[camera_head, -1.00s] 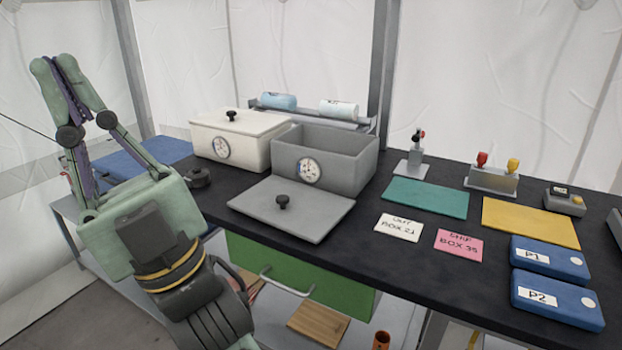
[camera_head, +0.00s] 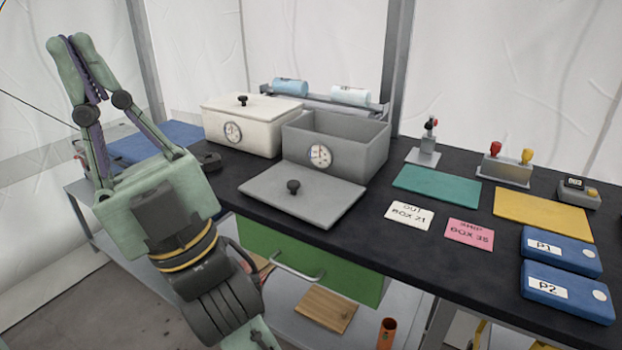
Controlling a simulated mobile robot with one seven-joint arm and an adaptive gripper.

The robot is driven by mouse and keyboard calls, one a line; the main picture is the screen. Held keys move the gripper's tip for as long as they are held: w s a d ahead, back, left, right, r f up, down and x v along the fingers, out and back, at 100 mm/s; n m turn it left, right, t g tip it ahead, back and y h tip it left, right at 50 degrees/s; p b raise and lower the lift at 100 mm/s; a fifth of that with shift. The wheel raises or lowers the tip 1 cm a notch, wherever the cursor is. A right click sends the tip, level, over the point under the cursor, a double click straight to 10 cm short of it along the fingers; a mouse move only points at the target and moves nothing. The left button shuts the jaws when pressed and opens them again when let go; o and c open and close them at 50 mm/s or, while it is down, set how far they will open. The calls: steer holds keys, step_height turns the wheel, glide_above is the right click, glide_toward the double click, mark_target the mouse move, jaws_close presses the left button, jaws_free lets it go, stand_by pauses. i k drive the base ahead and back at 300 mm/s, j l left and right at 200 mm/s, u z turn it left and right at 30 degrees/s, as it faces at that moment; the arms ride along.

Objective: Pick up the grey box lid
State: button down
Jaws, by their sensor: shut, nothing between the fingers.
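The grey box lid (camera_head: 313,202) lies flat on the black table in front of the open grey box (camera_head: 352,142). It is a flat grey plate with a small black knob (camera_head: 293,187) on top. The grey box stands open behind it, with a round dial on its front. My gripper (camera_head: 80,62) is at the left of the view, pointing up, with its fingers together and empty. It is well to the left of the lid and does not touch it.
A white lidded box (camera_head: 247,123) stands left of the grey box. Right of the lid lie a white card (camera_head: 408,216), a pink card (camera_head: 469,234), a green mat (camera_head: 436,185), a yellow mat (camera_head: 543,214) and blue cases (camera_head: 562,250). A green drawer (camera_head: 335,268) hangs below.

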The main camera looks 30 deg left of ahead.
mark_target(320, 200)
steer(key=k+j+u, duration=0.1)
steer(key=j+u, duration=0.55)
